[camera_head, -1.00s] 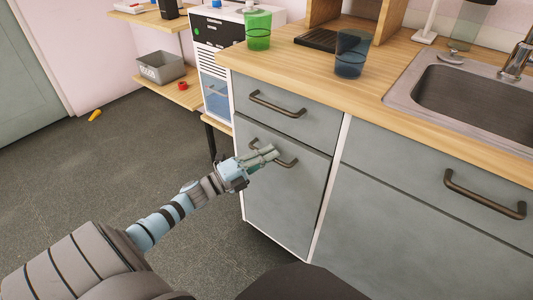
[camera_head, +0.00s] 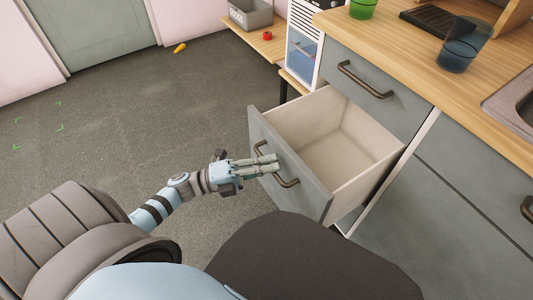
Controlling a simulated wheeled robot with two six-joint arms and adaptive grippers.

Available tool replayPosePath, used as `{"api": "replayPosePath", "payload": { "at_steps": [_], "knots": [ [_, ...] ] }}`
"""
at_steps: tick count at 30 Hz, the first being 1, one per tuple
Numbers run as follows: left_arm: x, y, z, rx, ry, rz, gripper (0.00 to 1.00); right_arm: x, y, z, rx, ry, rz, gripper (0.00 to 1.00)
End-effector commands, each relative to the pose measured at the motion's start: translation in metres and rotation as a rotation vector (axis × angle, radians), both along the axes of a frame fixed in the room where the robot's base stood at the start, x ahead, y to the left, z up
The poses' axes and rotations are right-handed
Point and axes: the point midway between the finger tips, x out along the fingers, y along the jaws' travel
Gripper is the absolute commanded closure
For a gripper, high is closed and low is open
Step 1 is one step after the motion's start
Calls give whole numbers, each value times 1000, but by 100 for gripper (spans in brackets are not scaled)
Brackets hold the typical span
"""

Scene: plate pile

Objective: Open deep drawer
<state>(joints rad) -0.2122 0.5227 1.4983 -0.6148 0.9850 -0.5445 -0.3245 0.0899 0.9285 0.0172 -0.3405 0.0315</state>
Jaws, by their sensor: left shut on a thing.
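The deep drawer (camera_head: 345,140) is the lower drawer of the left cabinet column. It is pulled well out, and its pale inside looks empty. Its grey front panel (camera_head: 312,188) faces me and carries a dark curved handle (camera_head: 290,182). My left gripper (camera_head: 272,165) is at this handle, shut on it. The fingers cover the middle of the handle. My right gripper is not in view.
The upper drawer (camera_head: 375,85) above is closed. A blue cup (camera_head: 460,50) and a green cup (camera_head: 362,9) stand on the wooden counter (camera_head: 400,58). A grey bin (camera_head: 250,14) stands on a shelf to the left. The floor at left is mostly clear.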

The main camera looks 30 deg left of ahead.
Motion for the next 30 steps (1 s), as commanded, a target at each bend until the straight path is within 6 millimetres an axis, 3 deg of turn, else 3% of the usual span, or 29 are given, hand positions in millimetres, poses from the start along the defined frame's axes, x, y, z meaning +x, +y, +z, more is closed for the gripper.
{"api": "replayPosePath", "payload": {
  "at_steps": [14,15,18,30],
  "knots": [
    [-4,-2,0,3,-1,-15,100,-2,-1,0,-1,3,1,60],
    [-4,-1,0,3,-1,-15,85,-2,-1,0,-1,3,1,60],
    [-5,-1,0,2,0,-13,70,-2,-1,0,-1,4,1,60],
    [-12,7,-3,3,2,-14,70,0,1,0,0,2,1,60]
  ]
}}
